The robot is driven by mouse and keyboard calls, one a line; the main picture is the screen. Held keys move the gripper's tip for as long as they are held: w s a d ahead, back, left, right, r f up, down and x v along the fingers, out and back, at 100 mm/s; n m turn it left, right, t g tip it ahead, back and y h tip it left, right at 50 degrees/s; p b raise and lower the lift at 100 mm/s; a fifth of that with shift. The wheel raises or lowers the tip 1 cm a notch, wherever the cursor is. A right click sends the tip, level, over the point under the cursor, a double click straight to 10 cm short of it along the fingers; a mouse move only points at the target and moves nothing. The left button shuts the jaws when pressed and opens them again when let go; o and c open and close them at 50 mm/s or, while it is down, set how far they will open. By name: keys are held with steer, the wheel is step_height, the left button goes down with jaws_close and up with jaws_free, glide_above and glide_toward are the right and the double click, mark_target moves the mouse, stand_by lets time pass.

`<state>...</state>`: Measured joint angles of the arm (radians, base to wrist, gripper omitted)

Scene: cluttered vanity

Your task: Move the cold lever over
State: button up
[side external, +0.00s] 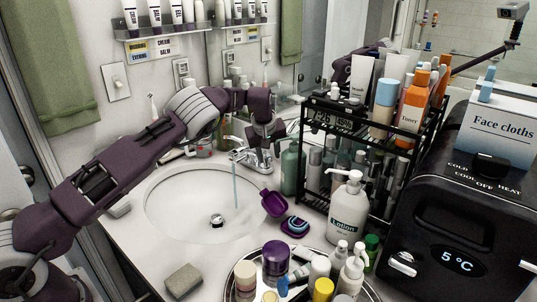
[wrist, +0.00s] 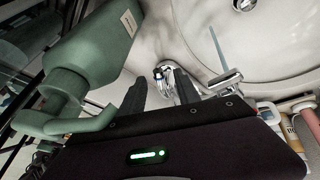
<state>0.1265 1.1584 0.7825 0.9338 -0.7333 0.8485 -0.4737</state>
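The chrome faucet (side external: 254,158) stands at the back edge of the white basin, with a thin bluish stream of water (side external: 235,185) falling from its spout. My gripper (side external: 264,140) is above the faucet's right side, reaching down from behind. In the wrist view, my gripper (wrist: 161,88) has its two dark fingers apart, with a chrome lever end (wrist: 163,72) showing between and just beyond them. Contact with it cannot be told. The spout (wrist: 224,76) shows to the right of the fingers. No hot or cold mark is readable on the faucet.
A green bottle (side external: 292,170) stands right of the faucet, and a green bottle (wrist: 95,45) is close in the wrist view. A black wire rack (side external: 318,190) holds toiletries. The basin (side external: 180,205) is open.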

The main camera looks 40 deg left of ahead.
steer(key=v, duration=0.7)
steer(key=shift+c, duration=0.9)
steer(key=shift+h, duration=0.5)
steer(key=s+a, duration=0.1)
steer(key=a, duration=0.2)
steer(key=s+a, duration=0.1)
steer(key=a, duration=0.1)
steer(key=shift+s, duration=0.3)
jaws_close()
steer(key=s+r+m+t+h, duration=0.1)
steer(key=s+r+m+t, duration=0.15)
steer(key=s, duration=0.25)
steer(key=w+d+r+x, duration=0.1)
steer(key=w+x, duration=0.1)
steer(key=x, duration=0.9)
steer(key=shift+d+n, duration=0.3)
steer(key=shift+n, duration=0.15)
